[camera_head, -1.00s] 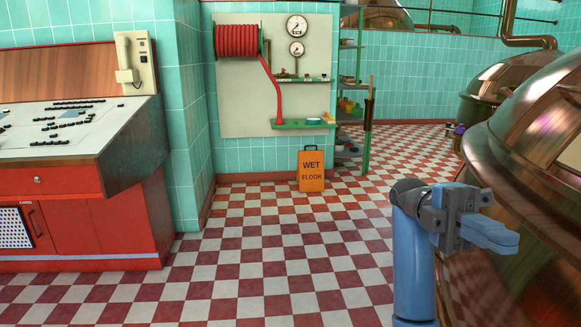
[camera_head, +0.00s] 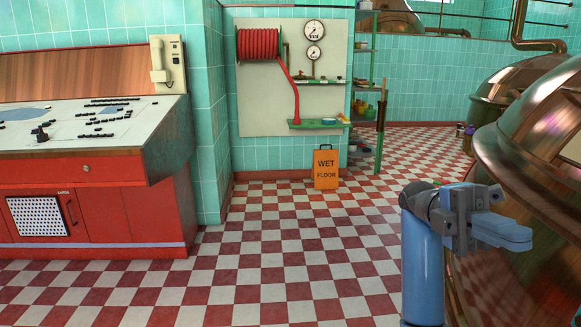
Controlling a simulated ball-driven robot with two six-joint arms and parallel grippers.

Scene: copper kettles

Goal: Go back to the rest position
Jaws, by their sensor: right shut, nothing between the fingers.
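My right gripper (camera_head: 512,235) is raised at the right of the head view, at the top of my blue arm. Its fingers are together and point to the right, with nothing between them. It shows in front of the large copper kettle (camera_head: 530,185); I cannot tell the gap between them. My left gripper is not in view.
A red control desk (camera_head: 85,215) stands at the left, with a telephone (camera_head: 167,64) above it. An orange wet floor sign (camera_head: 326,168) stands by the back wall, near a green shelf rack (camera_head: 362,90). The checkered floor (camera_head: 260,275) in the middle is clear.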

